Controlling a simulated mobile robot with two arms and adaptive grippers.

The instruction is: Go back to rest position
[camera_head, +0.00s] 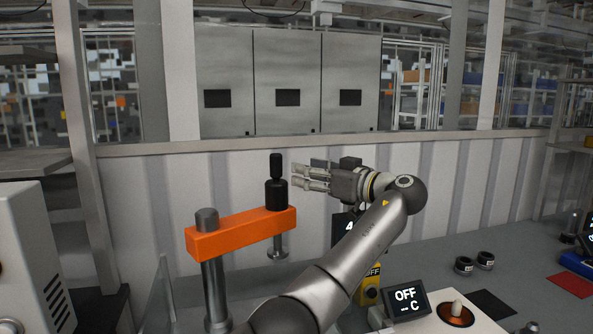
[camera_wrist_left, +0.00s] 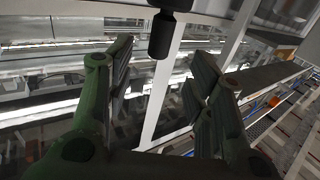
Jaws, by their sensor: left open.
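My left gripper (camera_head: 300,177) is raised over the bench in the head view, its fingers pointing left. It is open and holds nothing. Just left of its fingertips stands a black knob-topped cylinder (camera_head: 276,190) on an orange press arm (camera_head: 240,234); a small gap seems to lie between them. In the left wrist view the two fingers of the left gripper (camera_wrist_left: 160,60) are spread apart, and the black cylinder (camera_wrist_left: 162,35) shows beyond the gap between them. My right gripper is in neither view.
A metal post (camera_head: 214,290) carries the orange arm. On the bench are an OFF display (camera_head: 407,300), a yellow switch box (camera_head: 369,290), two dark rings (camera_head: 474,263), a black pad (camera_head: 492,303) and a red pad (camera_head: 571,285). A grey cabinet (camera_head: 35,260) stands at left.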

